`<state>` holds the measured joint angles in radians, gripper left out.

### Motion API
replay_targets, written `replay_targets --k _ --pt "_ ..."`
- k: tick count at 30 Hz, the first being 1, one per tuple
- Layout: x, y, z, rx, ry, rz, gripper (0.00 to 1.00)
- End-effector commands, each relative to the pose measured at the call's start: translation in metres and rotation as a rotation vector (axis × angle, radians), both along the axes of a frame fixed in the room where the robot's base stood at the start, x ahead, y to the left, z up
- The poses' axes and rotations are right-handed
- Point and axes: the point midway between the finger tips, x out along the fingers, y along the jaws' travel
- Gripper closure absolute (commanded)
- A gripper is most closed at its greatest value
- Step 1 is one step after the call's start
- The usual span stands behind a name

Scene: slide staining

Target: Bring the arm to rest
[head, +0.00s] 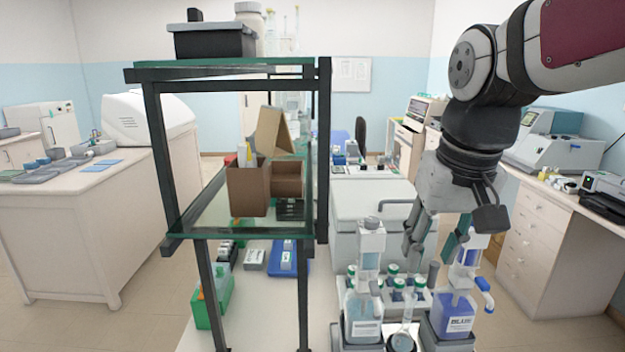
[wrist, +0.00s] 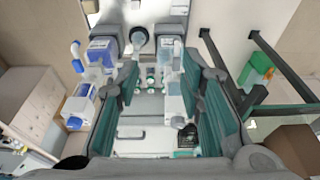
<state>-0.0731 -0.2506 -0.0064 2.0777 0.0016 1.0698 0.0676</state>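My gripper (head: 450,240) hangs from the arm at the right of the head view, pointing down. Its fingers are spread wide. In the wrist view my gripper (wrist: 160,85) also shows open, and I see nothing held between the fingers. The bottle labelled BLUE (head: 453,318) stands upright below it, with its dispenser top close to the right finger; I cannot tell whether they touch. A clear dispenser bottle (head: 363,320) stands to its left. Both bottles show at the top of the wrist view, the blue one (wrist: 103,48) left and the clear one (wrist: 171,48) right.
A small flask (head: 403,340) stands between the bottles, with several green-capped bottles (head: 393,270) behind. A dark-framed glass shelf (head: 195,215) with cardboard boxes (head: 247,190) rises at left. A green rack (head: 212,303) is below it. A drawer cabinet (head: 540,210) stands at right.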

Motion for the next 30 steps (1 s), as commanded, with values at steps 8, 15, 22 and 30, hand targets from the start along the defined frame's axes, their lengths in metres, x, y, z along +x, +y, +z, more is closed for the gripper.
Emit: replay_targets --k 8,15,22,30 --pt "-0.076 -0.017 -0.014 -0.008 -0.160 -0.003 0.65" --pt "-0.109 -0.022 -0.033 -0.017 -0.237 -0.004 0.65" --pt "-0.113 -0.023 -0.036 -0.020 -0.248 -0.004 0.65" --pt "-0.113 -0.023 -0.036 -0.020 -0.248 -0.004 0.65"
